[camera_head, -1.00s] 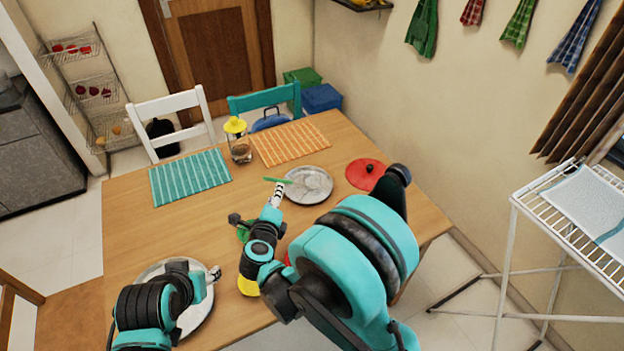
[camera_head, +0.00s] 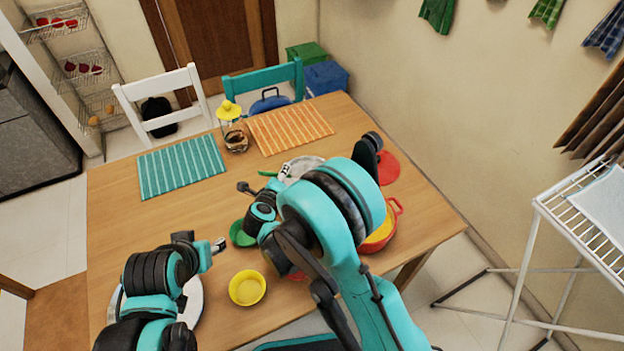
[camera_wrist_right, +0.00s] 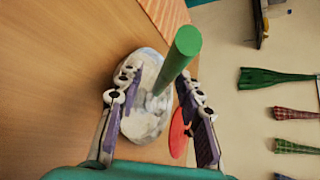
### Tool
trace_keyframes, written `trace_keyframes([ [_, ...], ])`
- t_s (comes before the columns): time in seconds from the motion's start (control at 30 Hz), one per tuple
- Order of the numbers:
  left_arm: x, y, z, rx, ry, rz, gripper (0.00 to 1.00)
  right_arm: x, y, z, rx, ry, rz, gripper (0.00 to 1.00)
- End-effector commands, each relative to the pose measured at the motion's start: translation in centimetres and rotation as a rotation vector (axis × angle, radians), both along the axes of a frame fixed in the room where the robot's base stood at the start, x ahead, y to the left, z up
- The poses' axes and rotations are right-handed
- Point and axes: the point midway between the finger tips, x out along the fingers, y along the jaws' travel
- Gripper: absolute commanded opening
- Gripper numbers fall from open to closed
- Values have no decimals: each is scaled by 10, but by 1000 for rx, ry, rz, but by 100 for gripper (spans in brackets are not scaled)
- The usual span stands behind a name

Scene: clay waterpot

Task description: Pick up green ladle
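The green ladle (camera_wrist_right: 180,62) shows in the right wrist view as a thick green rod, slanting from near the camera down between the fingers. Its bowl is not visible there. In the head view only a short green piece of the ladle (camera_head: 267,173) shows, just left of the right gripper's tip. My right gripper (camera_wrist_right: 158,82) is open, fingers apart on either side of the rod's lower part; contact cannot be told. It also appears in the head view (camera_head: 285,172), above the grey plate (camera_head: 305,163). My left gripper (camera_head: 219,245) is over the table's left front; its opening is too small to tell.
A yellow bowl (camera_head: 247,288), a green round item (camera_head: 242,235) and a red pot (camera_head: 380,238) stand around my right arm. A red disc (camera_head: 389,168) lies at right. A yellow-topped jar (camera_head: 235,138) stands behind, near teal (camera_head: 180,167) and orange (camera_head: 290,131) placemats.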

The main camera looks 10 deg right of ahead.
Motion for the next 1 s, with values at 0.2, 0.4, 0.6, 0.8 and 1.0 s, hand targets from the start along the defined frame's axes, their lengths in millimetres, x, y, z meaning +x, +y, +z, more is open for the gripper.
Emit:
trace_keyframes([
  [0.2, 0, 0, -5, 0, 0, 0, 45, 12, -4, -5, -1, -1, 1, 36],
  [0.4, 0, 0, -4, 0, 0, 0, 45, 12, -4, -5, -1, -1, 1, 10],
  [0.6, 0, 0, -4, 0, 0, 0, 45, 12, -4, -5, -1, -1, 1, 0],
  [0.8, 0, 0, -4, 0, 0, 0, 45, 12, -4, -4, -1, -1, 1, 0],
  [1.0, 0, 0, 4, 0, 0, 0, 45, 12, -4, 9, -1, -1, 1, 0],
])
